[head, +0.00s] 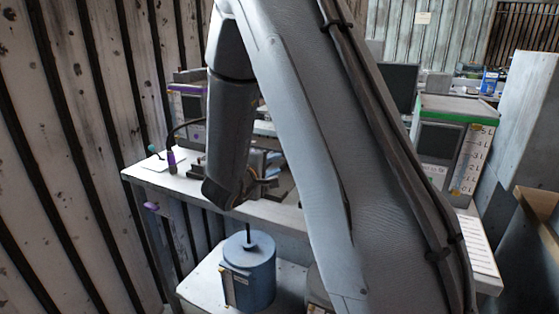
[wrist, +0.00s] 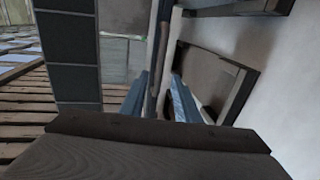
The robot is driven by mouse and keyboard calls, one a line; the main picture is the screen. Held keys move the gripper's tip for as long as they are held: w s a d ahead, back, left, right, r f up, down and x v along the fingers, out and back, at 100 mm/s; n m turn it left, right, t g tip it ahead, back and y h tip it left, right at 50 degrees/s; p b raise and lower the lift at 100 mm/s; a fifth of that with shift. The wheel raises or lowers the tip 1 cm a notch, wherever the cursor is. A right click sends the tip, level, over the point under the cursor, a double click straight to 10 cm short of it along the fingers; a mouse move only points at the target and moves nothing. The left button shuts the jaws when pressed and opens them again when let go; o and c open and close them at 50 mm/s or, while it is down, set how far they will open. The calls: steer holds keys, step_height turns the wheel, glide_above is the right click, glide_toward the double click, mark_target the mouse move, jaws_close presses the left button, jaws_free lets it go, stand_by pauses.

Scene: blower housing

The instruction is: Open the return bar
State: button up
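In the wrist view, the two blue-grey fingers of my gripper (wrist: 160,97) stand apart. A thin dark upright bar (wrist: 161,45) runs down into the gap between them. It may be the return bar, but I cannot tell for sure. I see no clear contact between the bar and the fingers. The bar's lower end is hidden behind my gripper's body. In the head view my arm covers the middle of the picture, and its dark wrist part reaches down over the bench. The fingertips cannot be made out there.
A bench (head: 290,217) holds equipment behind my arm. A blue cylinder (head: 250,270) with a rod on top stands on a lower pale surface. A green-topped cabinet (head: 450,145) is at right. In the wrist view, a dark-framed panel (wrist: 212,72) sits close on the right.

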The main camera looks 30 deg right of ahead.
mark_target(284, 161)
steer(key=x, duration=0.5)
steer(key=shift+d, duration=0.45)
jaws_close()
